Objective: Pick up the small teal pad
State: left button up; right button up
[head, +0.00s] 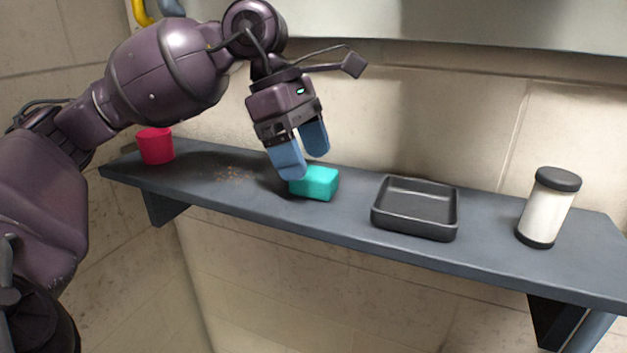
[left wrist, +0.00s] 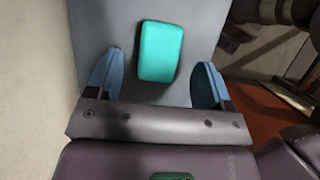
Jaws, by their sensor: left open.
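The small teal pad (head: 316,183) lies on the dark grey shelf (head: 225,188), left of the tray. My left gripper (head: 301,158) is open just above and beside it, its two blue fingers pointing down. In the head view one finger overlaps the pad's left edge. In the left wrist view the pad (left wrist: 160,51) lies on the shelf ahead of the gripper (left wrist: 157,88), between the lines of the two spread fingers. Nothing is held. I cannot tell whether a finger touches the pad. My right gripper is not in view.
A black tray (head: 416,232) looks empty, right of the pad. A white jar with a black lid (head: 548,209) stands near the right end. A red cup (head: 155,146) stands at the left end. Brown specks (head: 233,174) lie between cup and pad. A wall (head: 450,115) closes the back.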

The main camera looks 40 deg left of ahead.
aim_at(313, 170)
pick_arm(q)
jog(key=shift+x, duration=1.7)
jog(key=shift+d+r, duration=0.1)
jog(key=c, duration=1)
notch_tip(313, 170, up, 10)
jog(key=shift+p, duration=0.3)
jog(key=o, duration=0.3)
jog(key=shift+c, duration=1.1)
